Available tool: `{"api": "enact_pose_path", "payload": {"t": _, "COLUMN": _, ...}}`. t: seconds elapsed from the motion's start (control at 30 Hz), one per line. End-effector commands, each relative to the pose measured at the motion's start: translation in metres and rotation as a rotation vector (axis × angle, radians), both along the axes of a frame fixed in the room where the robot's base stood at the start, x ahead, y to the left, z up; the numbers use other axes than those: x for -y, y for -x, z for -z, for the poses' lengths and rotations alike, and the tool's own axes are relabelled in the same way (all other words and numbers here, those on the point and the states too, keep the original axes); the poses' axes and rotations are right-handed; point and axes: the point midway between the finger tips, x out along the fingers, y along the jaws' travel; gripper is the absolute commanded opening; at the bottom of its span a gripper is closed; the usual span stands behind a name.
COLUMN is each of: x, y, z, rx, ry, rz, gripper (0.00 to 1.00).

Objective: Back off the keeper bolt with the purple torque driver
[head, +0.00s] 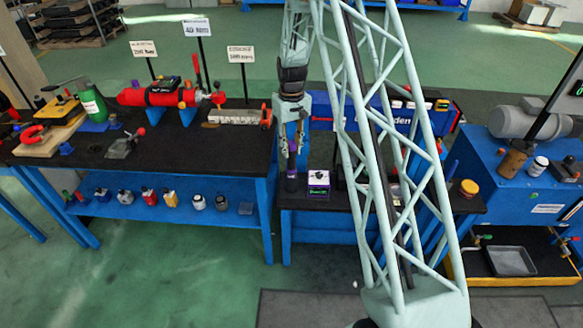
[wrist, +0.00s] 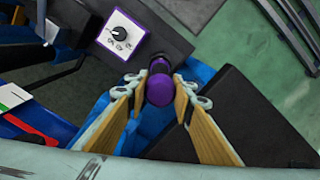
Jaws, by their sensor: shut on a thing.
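The purple torque driver (wrist: 159,90) stands between my gripper's fingers (wrist: 161,85) in the wrist view, its round purple end facing the camera and a dark band beyond it. My gripper is shut on it. I cannot make out the keeper bolt in either view.
A purple box with a dial (head: 319,184) sits just right of the driver; it also shows in the wrist view (wrist: 122,34). The left bench (head: 225,150) holds a red cylinder (head: 163,96) and signs. A grey motor (head: 527,122) stands at right. Green floor lies in front.

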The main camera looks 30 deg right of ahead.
Motion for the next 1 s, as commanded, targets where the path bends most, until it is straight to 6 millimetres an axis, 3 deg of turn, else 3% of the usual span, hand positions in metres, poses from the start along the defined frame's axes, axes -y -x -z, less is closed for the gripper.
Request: {"api": "enact_pose_path", "payload": {"t": 1.0, "x": 0.0, "y": -0.001, "z": -0.025, "rx": 0.002, "ry": 0.0, "rz": 0.0, "gripper": 0.04}}
